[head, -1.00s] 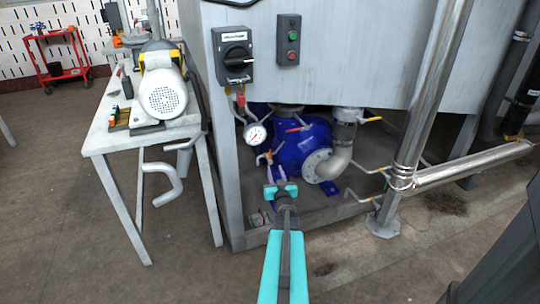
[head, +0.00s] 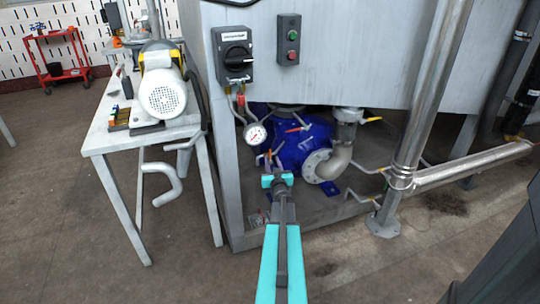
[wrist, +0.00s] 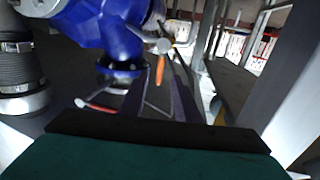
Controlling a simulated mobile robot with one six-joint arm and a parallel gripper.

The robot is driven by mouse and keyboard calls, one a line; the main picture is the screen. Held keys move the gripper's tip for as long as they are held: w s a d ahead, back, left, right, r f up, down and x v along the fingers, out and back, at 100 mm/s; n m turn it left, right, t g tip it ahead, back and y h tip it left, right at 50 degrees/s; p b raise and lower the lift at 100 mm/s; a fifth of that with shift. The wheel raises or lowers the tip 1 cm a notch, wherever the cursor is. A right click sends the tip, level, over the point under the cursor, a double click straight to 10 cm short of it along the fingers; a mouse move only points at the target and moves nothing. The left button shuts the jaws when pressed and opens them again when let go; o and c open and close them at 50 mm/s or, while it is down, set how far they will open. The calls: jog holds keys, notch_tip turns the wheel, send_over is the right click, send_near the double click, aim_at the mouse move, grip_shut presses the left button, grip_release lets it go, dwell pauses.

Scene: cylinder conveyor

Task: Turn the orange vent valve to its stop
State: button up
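The orange vent valve handle (head: 279,149) shows small and partly hidden beside my fingertips, in front of the blue pump (head: 306,146). In the wrist view an orange handle (wrist: 160,70) hangs below a metal valve body, in the gap between my two dark fingers. My gripper (head: 272,157) points at the valve from the front, and it also shows in the wrist view (wrist: 158,75). Its fingers look apart, one on each side of the handle. I cannot tell whether either finger touches it.
A pressure gauge (head: 255,134) hangs just left and above. A red lever (head: 297,129) sits on the pump, and a pale elbow pipe (head: 330,164) is at right. The tank leg (head: 229,190) stands at left.

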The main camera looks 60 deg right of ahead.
aim_at(270, 154)
jog(key=shift+x, duration=3.3)
grip_shut()
